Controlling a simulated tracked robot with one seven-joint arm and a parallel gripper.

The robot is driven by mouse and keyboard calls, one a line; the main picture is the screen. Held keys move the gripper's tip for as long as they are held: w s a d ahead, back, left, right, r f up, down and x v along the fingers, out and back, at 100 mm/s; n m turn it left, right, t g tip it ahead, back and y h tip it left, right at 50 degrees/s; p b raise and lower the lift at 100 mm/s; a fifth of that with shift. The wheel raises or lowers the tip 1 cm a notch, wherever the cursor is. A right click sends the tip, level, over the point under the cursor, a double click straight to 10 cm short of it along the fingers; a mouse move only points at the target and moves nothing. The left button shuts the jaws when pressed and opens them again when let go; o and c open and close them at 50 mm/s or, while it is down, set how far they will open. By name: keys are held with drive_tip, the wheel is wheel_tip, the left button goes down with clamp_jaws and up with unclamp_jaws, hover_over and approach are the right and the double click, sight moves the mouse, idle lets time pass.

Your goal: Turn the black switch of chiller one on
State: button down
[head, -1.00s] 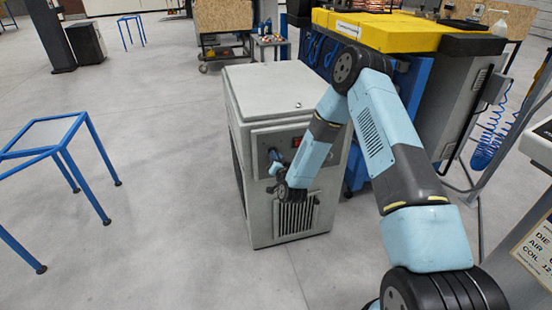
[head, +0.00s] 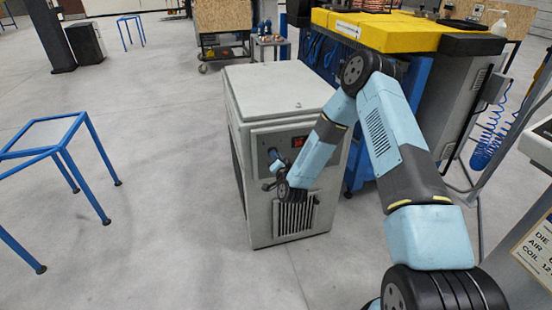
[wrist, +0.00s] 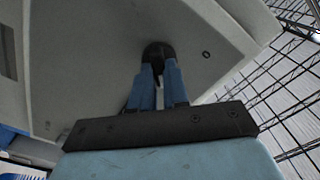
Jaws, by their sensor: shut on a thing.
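The chiller (head: 262,84) is a grey box cabinet in the middle of the head view, with a red display (head: 299,142) on its front panel. The black switch (wrist: 158,50) is a round dark knob on the grey panel in the wrist view. My gripper (wrist: 160,68) has its blue fingers closed on either side of the knob. In the head view my gripper (head: 274,160) is at the chiller's front panel, left of the display. There the switch is too small and covered to make out, and its turn position cannot be told.
A vent grille (head: 294,216) is low on the chiller's front. Blue-framed stands (head: 60,140) are on the left. A bench with yellow blocks (head: 395,32) is behind on the right. The floor left of the chiller is clear.

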drive_tip(key=c, duration=1.1)
unclamp_jaws()
drive_tip(key=v, duration=1.4)
drive_tip(key=shift+w+f, duration=0.1)
drive_tip(key=w+d+r+n+g, duration=0.2)
drive_tip(key=d+r+n+g, duration=0.1)
drive_tip(key=r, duration=0.6)
drive_tip(key=w+d+r+n+g, duration=0.2)
drive_tip(key=d+r+n, duration=0.1)
drive_tip(key=r, duration=0.6)
drive_tip(key=s+d+r+g+h, duration=0.1)
drive_tip(key=s+d+r+h, duration=0.1)
drive_tip(key=s+d+r, duration=0.4)
drive_tip(key=s+d+r+g+h, duration=0.15)
drive_tip(key=s+r, duration=0.25)
drive_tip(key=r, duration=0.4)
drive_tip(key=s+d+r+g, duration=0.1)
drive_tip(key=s+d+r, duration=0.1)
drive_tip(key=s, duration=0.6)
drive_tip(key=s+d+r+g+h, duration=0.1)
drive_tip(key=s+r, duration=0.3)
drive_tip(key=s, duration=0.5)
drive_tip(key=s+d+r+g, duration=0.2)
drive_tip(key=s+d+r, duration=0.1)
drive_tip(key=s, duration=0.5)
drive_tip(key=shift+s+d+r+h, duration=0.25)
drive_tip(key=shift+s+d+r, duration=0.05)
